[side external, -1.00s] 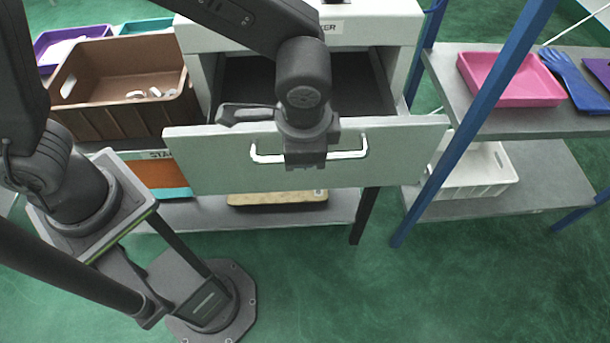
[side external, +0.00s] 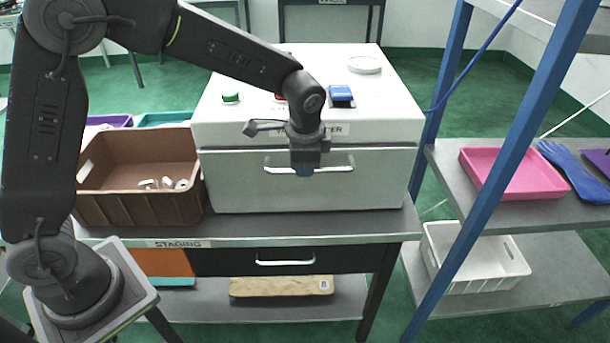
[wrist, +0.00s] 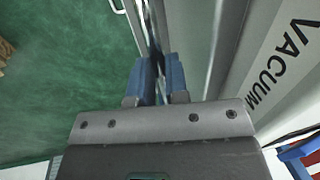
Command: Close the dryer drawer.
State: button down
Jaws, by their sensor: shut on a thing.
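The dryer (side external: 375,125) is a white box on the bench in the side external view. Its drawer (side external: 235,190) is in, with its front against the body and no open gap visible. The silver bar handle (side external: 342,165) runs across the drawer front. My gripper (side external: 305,171) is at the middle of the handle, pointing down, with its jaws shut on it. In the wrist view, the two blue fingers (wrist: 160,80) straddle the handle bar. The fingers hide the gripped part of the handle. The drawer's inside is hidden.
A brown crate (side external: 130,209) with several small pale parts stands left of the dryer. A blue rack post (side external: 480,170) rises at the right, before shelves with a pink tray (side external: 515,183). Below is a shut black bench drawer (side external: 220,263).

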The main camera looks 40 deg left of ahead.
jog(key=shift+w+a, duration=0.2)
jog(key=shift+a, duration=0.1)
jog(key=c, duration=1.1)
grip_release()
jog(key=shift+d, duration=0.1)
jog(key=r, duration=0.4)
jog(key=s+d+r, duration=0.1)
jog(key=r, duration=0.8)
jog(key=shift+s+d+r, duration=0.3)
jog(key=shift+s+d, duration=0.1)
